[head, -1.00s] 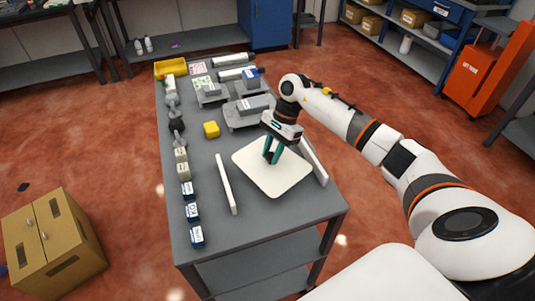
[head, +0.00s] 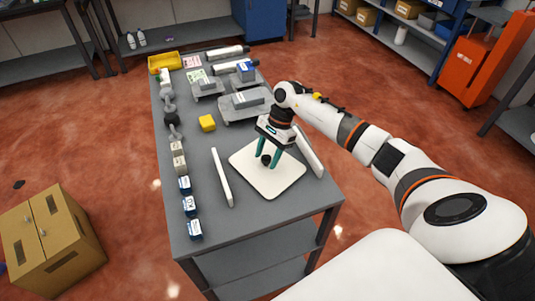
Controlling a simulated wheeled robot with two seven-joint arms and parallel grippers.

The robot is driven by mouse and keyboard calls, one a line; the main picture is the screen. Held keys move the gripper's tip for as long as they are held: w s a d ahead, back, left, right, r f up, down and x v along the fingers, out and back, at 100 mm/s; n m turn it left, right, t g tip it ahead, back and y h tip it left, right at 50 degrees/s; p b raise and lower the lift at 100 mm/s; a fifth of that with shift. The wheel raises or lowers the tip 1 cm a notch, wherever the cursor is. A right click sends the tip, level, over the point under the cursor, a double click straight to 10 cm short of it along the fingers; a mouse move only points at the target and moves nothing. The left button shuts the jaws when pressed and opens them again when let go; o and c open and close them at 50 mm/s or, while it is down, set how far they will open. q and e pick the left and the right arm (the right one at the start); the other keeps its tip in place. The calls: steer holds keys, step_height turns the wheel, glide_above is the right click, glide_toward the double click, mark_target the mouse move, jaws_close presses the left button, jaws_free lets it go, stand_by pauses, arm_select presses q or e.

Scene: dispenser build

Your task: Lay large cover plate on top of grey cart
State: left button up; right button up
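The large cover plate (head: 268,183) is a flat white square with rounded corners and a small dark knob (head: 266,159). It lies flat at the near right part of the grey cart's top (head: 255,212), between two white upright strips; the exact contact beneath it is hidden. My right gripper (head: 269,161) is over the plate, pointing down, with its green fingers spread on either side of the knob. The fingers look apart from the knob. My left gripper is out of view.
White strips stand left (head: 221,178) and right (head: 310,152) of the plate. A yellow block (head: 207,123), small grey platforms (head: 232,115) and a yellow bin (head: 164,62) are farther back. Small boxes line the left edge.

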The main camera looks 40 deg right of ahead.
steer(key=shift+r, duration=0.1)
steer(key=shift+r, duration=0.2)
steer(key=b+v, duration=0.3)
steer(key=v, duration=0.8)
steer(key=shift+d+r, duration=0.15)
steer(key=shift+r, duration=0.2)
